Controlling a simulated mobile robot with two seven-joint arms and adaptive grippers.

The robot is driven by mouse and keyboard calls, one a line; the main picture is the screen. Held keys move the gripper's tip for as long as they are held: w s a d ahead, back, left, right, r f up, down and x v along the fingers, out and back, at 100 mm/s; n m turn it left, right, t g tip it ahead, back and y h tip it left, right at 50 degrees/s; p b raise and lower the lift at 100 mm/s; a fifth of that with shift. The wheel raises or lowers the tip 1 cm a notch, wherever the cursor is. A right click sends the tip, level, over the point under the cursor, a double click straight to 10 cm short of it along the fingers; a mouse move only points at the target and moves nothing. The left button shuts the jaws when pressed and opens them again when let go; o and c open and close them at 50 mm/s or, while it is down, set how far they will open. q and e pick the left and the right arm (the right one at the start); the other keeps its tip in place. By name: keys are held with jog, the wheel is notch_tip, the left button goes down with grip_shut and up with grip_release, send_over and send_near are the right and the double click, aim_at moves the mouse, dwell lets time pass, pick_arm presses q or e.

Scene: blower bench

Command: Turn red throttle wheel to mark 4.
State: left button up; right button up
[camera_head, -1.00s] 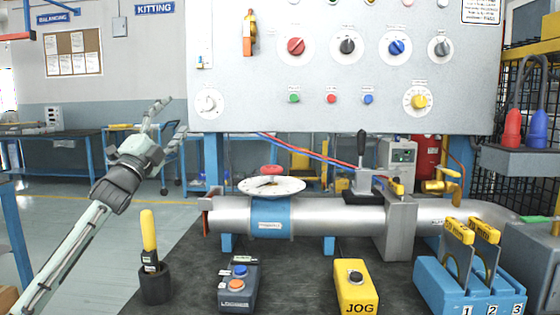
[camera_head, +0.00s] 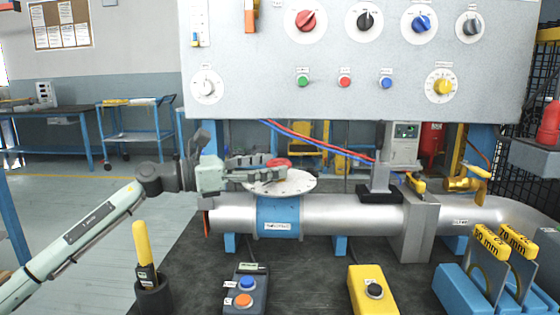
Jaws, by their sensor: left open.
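The red throttle wheel (camera_head: 281,162) sits on top of a round white dial plate (camera_head: 296,184) above the blue-banded pipe (camera_head: 278,217). My left gripper (camera_head: 268,168) reaches in from the left, with its open fingers over the left part of the dial. The fingers hide part of the wheel. I cannot tell whether they touch it. The dial's marks are too small to read, so the wheel's setting cannot be told. My right gripper is not in view.
A grey panel (camera_head: 260,95) with knobs and buttons hangs above the pipe. A lever stand (camera_head: 380,180) rises right of the dial. On the bench stand a yellow-handled tool in a black cup (camera_head: 154,295), button boxes (camera_head: 372,291) and blue gauge holders (camera_head: 465,288).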

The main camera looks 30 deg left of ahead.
pick_arm(q)
jog(key=shift+x, duration=1.25)
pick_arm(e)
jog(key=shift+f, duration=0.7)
pick_arm(q)
jog(key=shift+c, duration=0.5)
jog(key=c, duration=1.1)
jog(key=shift+a, duration=0.1)
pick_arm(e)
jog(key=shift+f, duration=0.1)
